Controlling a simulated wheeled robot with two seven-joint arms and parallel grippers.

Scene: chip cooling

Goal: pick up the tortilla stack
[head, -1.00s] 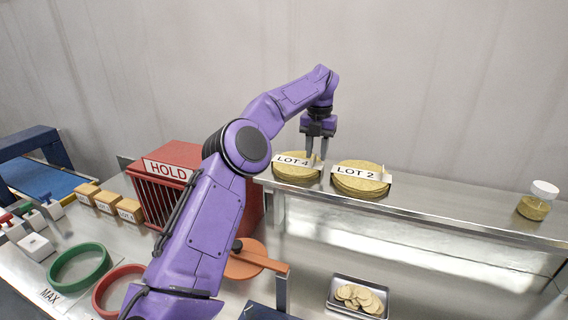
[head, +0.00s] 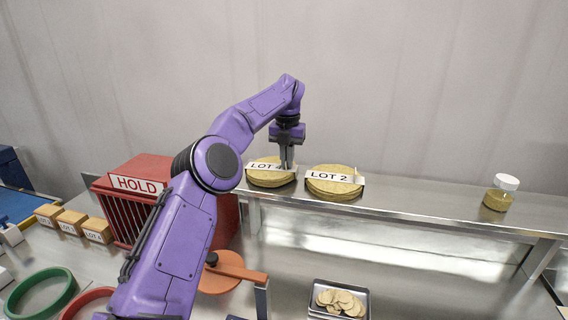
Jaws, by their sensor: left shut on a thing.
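Two round, yellowish tortilla stacks lie on the raised steel shelf. The left one is the LOT 4 tortilla stack (head: 268,180), with a white label band across it. The right one is the LOT 2 tortilla stack (head: 333,188), with a similar label. My left gripper (head: 288,166) points down at the right side of the LOT 4 stack, at the end of its label, and is shut on it. The fingers cover the end of that label. The stack still appears to rest on the shelf. My right gripper is not in view.
A red HOLD cage (head: 150,175) stands left of the shelf (head: 420,203), partly behind my arm. A white-capped jar (head: 497,196) stands at the shelf's right. A tray (head: 316,287) of chips sits below. Small LOT boxes (head: 70,222) and a green ring (head: 62,294) lie left.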

